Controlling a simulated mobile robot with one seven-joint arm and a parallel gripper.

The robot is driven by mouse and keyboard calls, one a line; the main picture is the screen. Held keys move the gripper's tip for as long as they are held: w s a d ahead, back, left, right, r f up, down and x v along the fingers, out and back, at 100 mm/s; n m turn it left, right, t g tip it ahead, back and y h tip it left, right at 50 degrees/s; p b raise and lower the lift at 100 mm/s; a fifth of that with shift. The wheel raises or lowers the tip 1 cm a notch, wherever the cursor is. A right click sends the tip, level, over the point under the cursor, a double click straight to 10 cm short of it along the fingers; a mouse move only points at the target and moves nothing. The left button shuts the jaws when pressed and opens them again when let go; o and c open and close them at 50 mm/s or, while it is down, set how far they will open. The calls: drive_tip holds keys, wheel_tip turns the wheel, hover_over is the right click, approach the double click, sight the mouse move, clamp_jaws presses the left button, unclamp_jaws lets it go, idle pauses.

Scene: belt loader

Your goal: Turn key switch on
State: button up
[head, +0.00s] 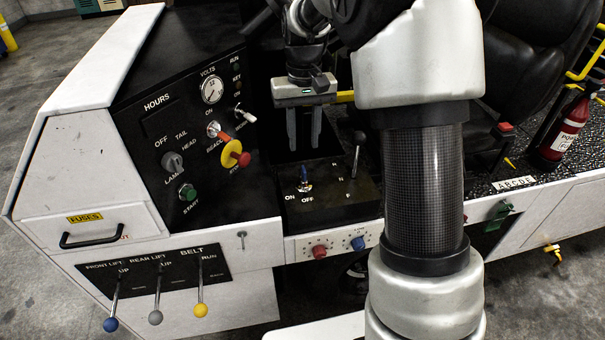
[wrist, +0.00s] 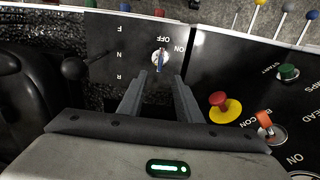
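The key switch (head: 304,181) has a blue handle on a round metal base. It sits on the black lower panel beside the ON and OFF labels, and which label it is set to is not clear. In the wrist view the key switch (wrist: 160,60) shows just beyond the fingertips, lined up with the gap between them. My gripper (head: 304,143) is open, pointing down above the panel, its two grey fingers apart and empty. In the wrist view my gripper (wrist: 160,79) shows both fingers whole, with no visible contact with the key.
A black-knobbed lever (head: 357,152) stands close to the right of the key switch. A yellow-and-red stop button (head: 233,154) and an orange-red handle (head: 216,131) stick out from the panel on the left. Red (head: 320,251) and blue (head: 358,243) knobs sit on the ledge below.

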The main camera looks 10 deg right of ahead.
sight(303, 167)
wheel_tip(303, 167, down, 12)
drive_tip(key=shift+r+b, duration=0.1)
drive_tip(key=shift+b, duration=0.45)
drive_tip(key=shift+c, duration=0.3)
clamp_jaws()
